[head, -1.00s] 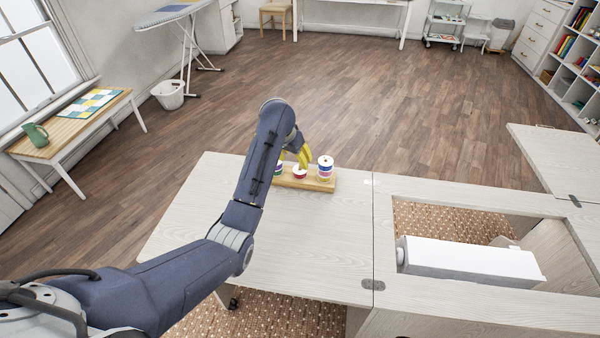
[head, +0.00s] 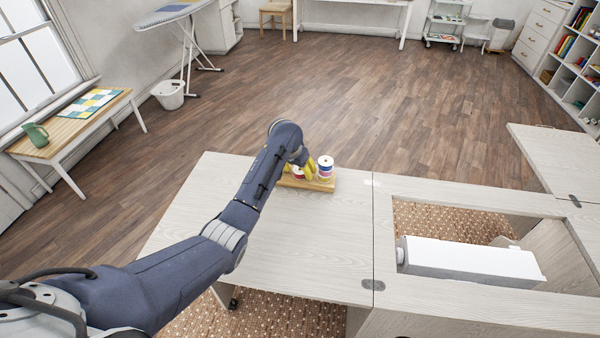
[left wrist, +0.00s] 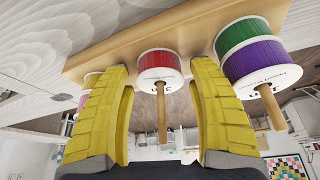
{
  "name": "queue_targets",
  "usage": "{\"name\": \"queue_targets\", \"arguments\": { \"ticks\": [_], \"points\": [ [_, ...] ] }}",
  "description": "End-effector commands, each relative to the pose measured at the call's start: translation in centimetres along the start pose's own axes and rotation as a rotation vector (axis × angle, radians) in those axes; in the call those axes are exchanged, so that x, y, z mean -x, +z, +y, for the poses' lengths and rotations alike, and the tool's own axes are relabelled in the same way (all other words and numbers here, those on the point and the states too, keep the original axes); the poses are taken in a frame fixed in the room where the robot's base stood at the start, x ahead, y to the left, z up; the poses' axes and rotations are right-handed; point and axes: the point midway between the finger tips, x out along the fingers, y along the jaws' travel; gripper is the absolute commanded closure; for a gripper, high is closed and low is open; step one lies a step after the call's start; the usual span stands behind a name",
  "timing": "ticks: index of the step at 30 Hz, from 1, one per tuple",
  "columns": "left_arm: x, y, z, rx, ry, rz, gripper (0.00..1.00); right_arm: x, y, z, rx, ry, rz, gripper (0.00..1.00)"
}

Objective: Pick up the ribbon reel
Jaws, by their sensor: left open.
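The ribbon reels sit on pegs of a wooden stand at the back of the cabinet's left leaf. In the left wrist view a red reel (left wrist: 161,69) on its peg lies between the two yellow fingers of my left gripper (left wrist: 162,110), which is open, with gaps on both sides. A stacked green and purple reel (left wrist: 252,55) is right of the fingers there, and a pink reel (left wrist: 82,100) is partly hidden at left. In the head view my left gripper (head: 316,168) is at the stand (head: 298,184), in front of the reels and partly hiding them. My right gripper is not in view.
The white-grey cabinet top (head: 318,230) is clear in front of the stand. To the right is an opening with a white machine-like block (head: 470,260). A low table (head: 70,130) with a green mug (head: 35,135) stands far left.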

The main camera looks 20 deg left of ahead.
Motion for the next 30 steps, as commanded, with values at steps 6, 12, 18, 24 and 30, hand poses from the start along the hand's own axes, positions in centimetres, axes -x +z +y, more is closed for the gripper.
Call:
{"name": "queue_targets", "arguments": {
  "ticks": [6,12,18,24,30],
  "points": [
    [-0.55,0.00,-0.02,0.000,0.000,0.000,0.41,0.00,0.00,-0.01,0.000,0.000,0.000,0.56],
    [-0.54,0.02,-0.03,0.000,0.000,0.000,0.44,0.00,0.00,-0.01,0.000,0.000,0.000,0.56],
    [-0.54,0.04,-0.02,0.000,0.000,0.000,0.67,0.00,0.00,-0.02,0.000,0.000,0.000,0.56],
    [-0.56,0.06,-0.03,0.000,0.000,-0.001,0.80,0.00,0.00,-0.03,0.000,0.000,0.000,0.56],
    [-0.58,0.08,-0.02,0.000,0.000,-0.001,0.80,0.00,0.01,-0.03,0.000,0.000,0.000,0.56]
  ]
}}
